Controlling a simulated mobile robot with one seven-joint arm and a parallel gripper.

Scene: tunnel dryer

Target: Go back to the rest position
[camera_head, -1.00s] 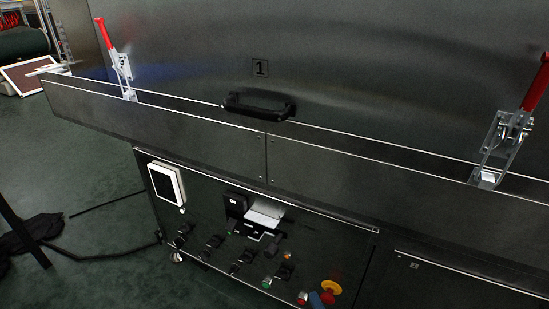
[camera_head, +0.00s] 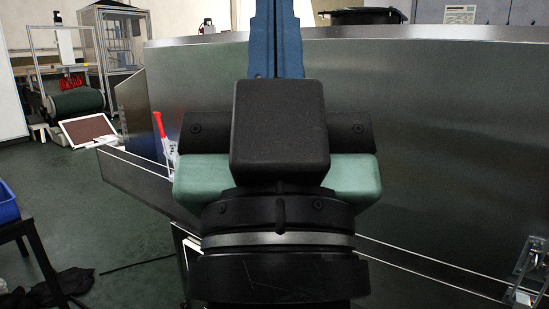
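My gripper (camera_head: 276,35) stands upright in the middle of the view, seen from behind. Its blue fingers point up and away, side by side with only a thin line between them, so it looks shut. Nothing shows between them, though the tips run out of the top edge. The black block and green hand body below hide part of the dryer. The dryer's large metal panel (camera_head: 450,140) is behind my gripper. A red-handled clamp (camera_head: 162,135) shows left of the hand, partly hidden. Another clamp (camera_head: 528,268) is at the lower right.
A blue bin (camera_head: 7,205) on a dark stand is at the left edge. A framed board (camera_head: 88,131) leans at the back left near a workbench. Green floor (camera_head: 110,225) is open on the left. A black round lid (camera_head: 362,16) shows behind the panel.

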